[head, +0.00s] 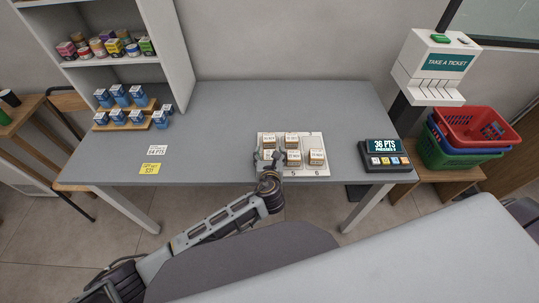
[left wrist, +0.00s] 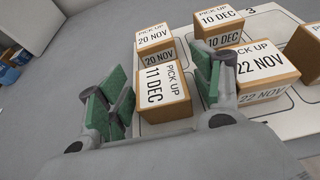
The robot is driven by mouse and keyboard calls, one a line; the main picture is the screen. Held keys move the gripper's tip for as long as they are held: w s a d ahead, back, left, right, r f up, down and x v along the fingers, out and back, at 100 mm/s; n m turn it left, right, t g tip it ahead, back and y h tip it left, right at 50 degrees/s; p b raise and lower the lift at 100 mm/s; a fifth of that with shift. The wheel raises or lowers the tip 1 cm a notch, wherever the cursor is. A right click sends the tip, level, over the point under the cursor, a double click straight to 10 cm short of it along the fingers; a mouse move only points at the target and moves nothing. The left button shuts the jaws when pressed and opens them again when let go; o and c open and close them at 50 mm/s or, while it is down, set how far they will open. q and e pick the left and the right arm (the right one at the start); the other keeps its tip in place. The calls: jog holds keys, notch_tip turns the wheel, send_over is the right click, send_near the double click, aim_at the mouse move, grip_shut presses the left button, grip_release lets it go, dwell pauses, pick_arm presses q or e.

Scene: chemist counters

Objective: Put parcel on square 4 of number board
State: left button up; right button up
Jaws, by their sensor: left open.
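The white number board (head: 325,143) lies on the grey counter, with 3 showing at its top right and 5 and 6 along its front edge. My left gripper (head: 267,160) is over the board's front-left square, open. In the left wrist view, a parcel labelled 11 DEC (left wrist: 166,90) stands upright between its two green-padded fingers, at the place of square 4. The square's number is hidden, and I cannot tell whether the parcel touches the fingers. My right gripper is not in view.
Other parcels stand close by on the board: 20 NOV (left wrist: 155,38), 10 DEC (left wrist: 220,22), 22 NOV (left wrist: 262,68) and one at front right (head: 316,157). A points terminal (head: 386,158) stands to the right. Blue-and-white boxes (head: 118,96) stand at left. The middle counter is clear.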

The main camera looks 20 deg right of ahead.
pick_arm(q)
jog(key=shift+r, duration=0.15)
jog(key=v, duration=1.2)
jog(key=shift+p, duration=0.3)
